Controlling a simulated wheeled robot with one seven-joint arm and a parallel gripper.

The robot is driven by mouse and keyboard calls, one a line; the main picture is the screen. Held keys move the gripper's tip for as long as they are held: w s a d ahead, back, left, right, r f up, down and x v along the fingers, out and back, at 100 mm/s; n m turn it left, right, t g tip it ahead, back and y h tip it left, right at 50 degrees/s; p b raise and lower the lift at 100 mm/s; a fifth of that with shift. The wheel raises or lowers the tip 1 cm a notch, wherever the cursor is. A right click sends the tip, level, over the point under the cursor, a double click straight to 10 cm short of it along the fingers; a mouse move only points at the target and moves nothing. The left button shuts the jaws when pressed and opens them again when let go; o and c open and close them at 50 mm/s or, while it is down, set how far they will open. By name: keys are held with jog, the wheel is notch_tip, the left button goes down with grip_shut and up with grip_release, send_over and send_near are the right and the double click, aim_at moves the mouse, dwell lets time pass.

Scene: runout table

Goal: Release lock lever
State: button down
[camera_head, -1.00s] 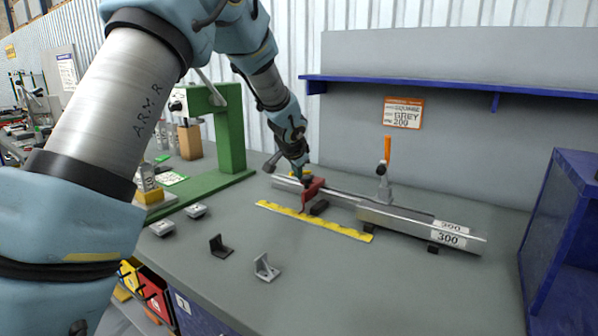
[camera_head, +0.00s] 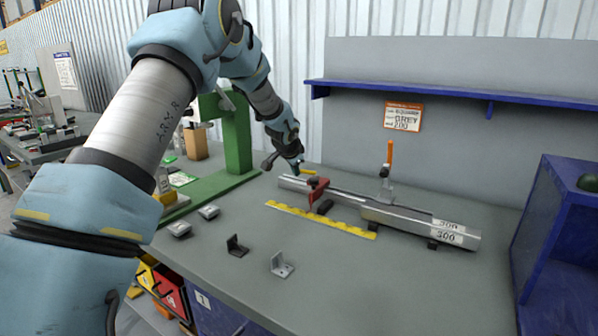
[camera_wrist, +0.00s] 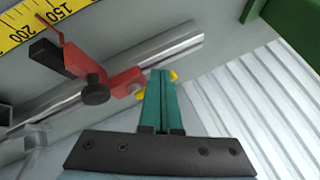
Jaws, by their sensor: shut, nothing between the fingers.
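A red stop block (camera_head: 317,186) sits on a long metal rail (camera_head: 346,196) on the bench. A small yellow lever (camera_head: 309,172) shows at the block's top, next to my fingertips. In the wrist view the red block (camera_wrist: 104,79) has a black knob (camera_wrist: 96,88), and yellow lever parts (camera_wrist: 173,75) show on both sides of my fingers. My gripper (camera_head: 297,168) is shut and empty, at the back left of the block; its green fingers (camera_wrist: 161,75) hide the lever's middle. I cannot tell whether they touch it.
A yellow ruler (camera_head: 320,219) lies in front of the rail. An upright orange-handled clamp (camera_head: 388,158) stands by the rail's thicker right part. A green press frame (camera_head: 236,140) is left of my gripper, a blue cabinet (camera_head: 545,245) at right. Small brackets (camera_head: 281,266) lie in front.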

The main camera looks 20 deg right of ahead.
jog(key=shift+w+d, duration=0.15)
jog(key=shift+w, duration=0.95)
jog(key=shift+s, duration=0.1)
jog(key=shift+s+d+b, duration=0.5)
jog(key=shift+s+b, duration=0.05)
jog(key=shift+r, duration=0.1)
